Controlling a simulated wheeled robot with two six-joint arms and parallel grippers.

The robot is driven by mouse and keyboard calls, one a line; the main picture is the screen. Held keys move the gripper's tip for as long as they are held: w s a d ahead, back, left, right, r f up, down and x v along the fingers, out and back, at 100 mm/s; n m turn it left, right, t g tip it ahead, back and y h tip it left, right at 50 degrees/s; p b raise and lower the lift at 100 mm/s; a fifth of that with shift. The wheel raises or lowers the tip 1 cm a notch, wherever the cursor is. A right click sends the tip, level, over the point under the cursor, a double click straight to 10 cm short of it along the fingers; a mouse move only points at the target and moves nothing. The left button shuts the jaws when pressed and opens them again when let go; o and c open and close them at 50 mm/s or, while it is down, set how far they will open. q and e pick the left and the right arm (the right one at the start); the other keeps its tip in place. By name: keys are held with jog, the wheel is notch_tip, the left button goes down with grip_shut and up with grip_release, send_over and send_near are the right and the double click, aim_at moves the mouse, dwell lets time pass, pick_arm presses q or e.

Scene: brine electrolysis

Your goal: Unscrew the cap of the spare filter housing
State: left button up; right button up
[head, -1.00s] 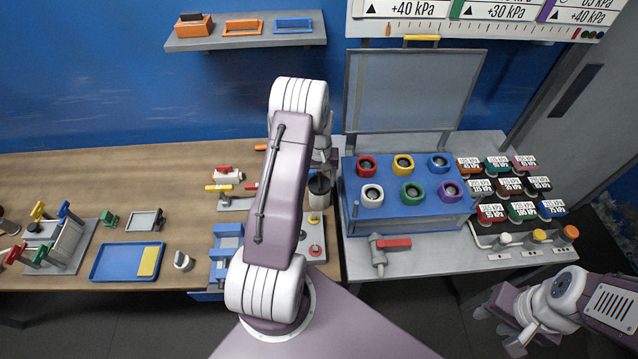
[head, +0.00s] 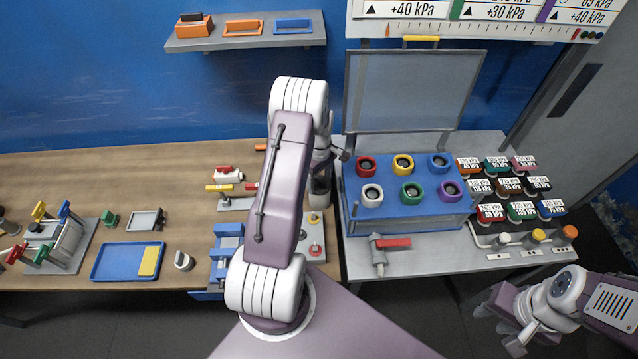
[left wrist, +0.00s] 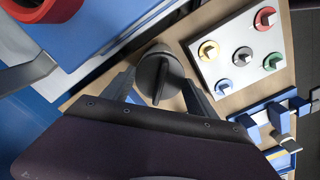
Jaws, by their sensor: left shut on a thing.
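The filter housing (head: 319,198) stands on the wooden bench, partly hidden in the head view behind my left arm. Its round black cap (left wrist: 158,75) with a raised ridge shows in the left wrist view. My left gripper (left wrist: 157,88) is shut on the cap, one finger on each side of it. In the head view the fingers of this gripper are hidden by my arm. My right gripper (head: 500,327) hangs low at the right, away from the benches, empty with its fingers apart.
Right of the housing stands a blue case (head: 405,215) with coloured rings and an open lid. A grey panel with coloured knobs (left wrist: 240,55) lies close to the housing. A valve with a red handle (head: 392,243) sits at the front. A blue tray (head: 112,262) lies at the left.

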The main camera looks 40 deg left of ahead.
aim_at(320, 179)
pick_arm(q)
jog(key=shift+n, duration=0.9)
jog(key=shift+n, duration=1)
jog(key=n, duration=0.3)
jog(key=shift+n, duration=0.3)
jog(key=shift+r+n, duration=0.1)
jog(key=shift+n, duration=0.9)
jog(key=shift+r+p, duration=2.35)
jog(key=shift+r, duration=0.6)
